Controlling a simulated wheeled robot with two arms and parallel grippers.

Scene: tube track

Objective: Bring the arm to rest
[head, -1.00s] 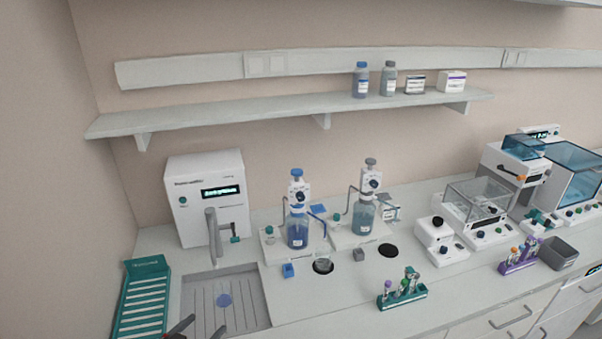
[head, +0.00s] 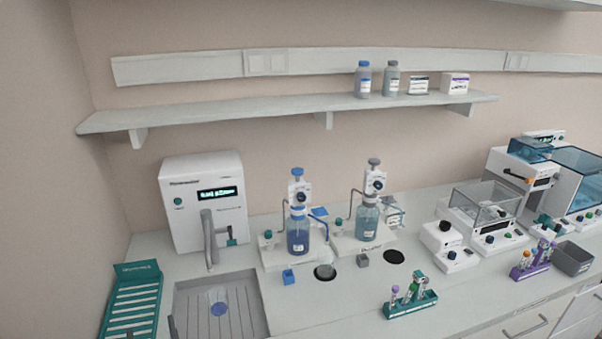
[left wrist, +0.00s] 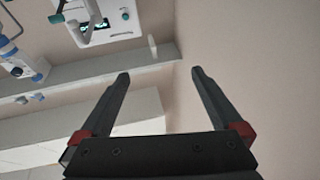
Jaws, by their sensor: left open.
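My left gripper (left wrist: 159,78) is open, with nothing between its two dark fingers in the left wrist view. In the head view only a dark tip of my left gripper (head: 172,325) shows at the bottom left, by the left edge of the sink tray (head: 250,310). My right gripper is not in view.
A clear vessel with a bluish base (head: 218,303) stands in the sink tray. A green rack (head: 130,300) is left of it. A white machine (head: 203,200) and two bottle dispensers (head: 298,235) stand behind. A green tube rack (head: 410,304) is at right.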

